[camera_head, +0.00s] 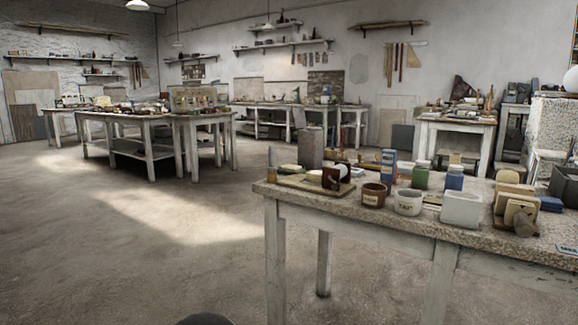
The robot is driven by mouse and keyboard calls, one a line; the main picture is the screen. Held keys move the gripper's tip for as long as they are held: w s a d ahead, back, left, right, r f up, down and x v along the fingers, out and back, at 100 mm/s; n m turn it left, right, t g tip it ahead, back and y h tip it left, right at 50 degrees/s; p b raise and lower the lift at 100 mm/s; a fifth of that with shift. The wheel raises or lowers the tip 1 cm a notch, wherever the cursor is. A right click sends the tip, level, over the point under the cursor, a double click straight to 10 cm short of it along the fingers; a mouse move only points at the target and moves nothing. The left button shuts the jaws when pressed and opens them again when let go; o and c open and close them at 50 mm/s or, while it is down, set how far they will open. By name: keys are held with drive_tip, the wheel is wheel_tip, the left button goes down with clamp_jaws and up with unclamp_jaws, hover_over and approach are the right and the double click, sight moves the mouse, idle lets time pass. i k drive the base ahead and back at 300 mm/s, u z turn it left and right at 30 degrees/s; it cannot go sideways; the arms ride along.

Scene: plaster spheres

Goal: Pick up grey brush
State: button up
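I cannot pick out a grey brush with certainty. The nearest worktable (300,187) stands at the right and carries many small items. A small upright item with a brown lower part and a greyish upper part (272,163) stands at its left corner; it is too small to tell what it is. Thin brownish stick-like items (345,158) lie toward the table's back edge, partly hidden by other things. My gripper is not in view.
The near table holds a brown pot (374,195), a white labelled pot (408,202), a white square tub (461,209), a blue box (388,165) and a grey block (310,147). Other cluttered tables (150,118) stand behind. The floor (150,240) at left is clear.

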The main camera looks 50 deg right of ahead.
sight(272, 171)
drive_tip(key=z, duration=0.75)
drive_tip(key=i, duration=0.85)
drive_tip(key=z, duration=0.8)
